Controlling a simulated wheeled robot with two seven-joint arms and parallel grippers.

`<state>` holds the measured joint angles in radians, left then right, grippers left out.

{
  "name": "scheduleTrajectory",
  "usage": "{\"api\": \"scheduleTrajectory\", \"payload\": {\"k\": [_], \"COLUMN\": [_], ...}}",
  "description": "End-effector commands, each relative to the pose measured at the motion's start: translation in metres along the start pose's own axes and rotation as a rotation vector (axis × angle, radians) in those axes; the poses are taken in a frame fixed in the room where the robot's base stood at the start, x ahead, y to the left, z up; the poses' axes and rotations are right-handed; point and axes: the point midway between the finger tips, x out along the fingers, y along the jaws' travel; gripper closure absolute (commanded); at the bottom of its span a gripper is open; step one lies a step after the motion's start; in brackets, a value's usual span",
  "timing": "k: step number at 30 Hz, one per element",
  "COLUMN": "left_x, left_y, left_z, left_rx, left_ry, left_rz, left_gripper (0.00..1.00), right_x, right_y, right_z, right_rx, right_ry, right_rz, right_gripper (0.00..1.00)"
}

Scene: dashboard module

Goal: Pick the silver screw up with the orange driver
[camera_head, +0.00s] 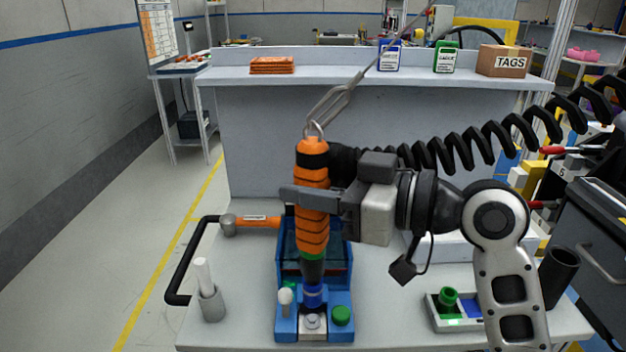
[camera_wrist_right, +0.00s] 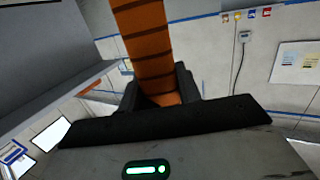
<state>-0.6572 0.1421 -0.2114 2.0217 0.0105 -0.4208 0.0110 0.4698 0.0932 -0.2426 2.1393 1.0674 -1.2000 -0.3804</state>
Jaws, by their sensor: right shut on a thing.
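The orange driver (camera_head: 312,226) stands upright in the head view, hanging by its top ring from a metal hook and cable. My right gripper (camera_head: 313,198) is shut around its handle. The driver also shows between the fingers in the right wrist view (camera_wrist_right: 145,45). A small round silver piece, seemingly the silver screw (camera_head: 312,321), sits at the fixture's front, in front of the driver's lower end. My left gripper is not in view.
A green knob (camera_head: 341,315) and a pale peg (camera_head: 285,297) flank the silver piece. A grey cup (camera_head: 211,303) and black bar (camera_head: 180,262) are at left. A tray (camera_head: 436,310) and a black cup (camera_head: 558,277) are at right. A coiled black hose (camera_head: 470,142) runs behind my right arm.

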Motion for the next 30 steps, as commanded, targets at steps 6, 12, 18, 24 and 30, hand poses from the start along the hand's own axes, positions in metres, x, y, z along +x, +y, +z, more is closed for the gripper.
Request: {"api": "scheduleTrajectory", "payload": {"k": [6,12,18,24,30], "left_x": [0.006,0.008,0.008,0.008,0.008], "left_y": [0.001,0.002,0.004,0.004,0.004], "left_z": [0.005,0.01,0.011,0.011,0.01], "left_rx": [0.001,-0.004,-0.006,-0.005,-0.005], "left_ry": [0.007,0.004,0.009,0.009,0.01], "left_rz": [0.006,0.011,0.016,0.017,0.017], "left_gripper": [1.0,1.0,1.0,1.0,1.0], "right_x": [0.002,0.003,0.003,0.004,0.003], "right_y": [0.0,-0.001,-0.001,-0.001,-0.001], "right_z": [0.018,0.029,0.034,0.035,0.035], "right_rx": [0.001,0.001,0.001,0.001,0.001], "right_ry": [0.0,-0.001,0.0,0.0,0.0], "right_rz": [-0.001,-0.002,-0.002,-0.002,-0.002], "right_gripper": [1.0,1.0,1.0,1.0,1.0]}}
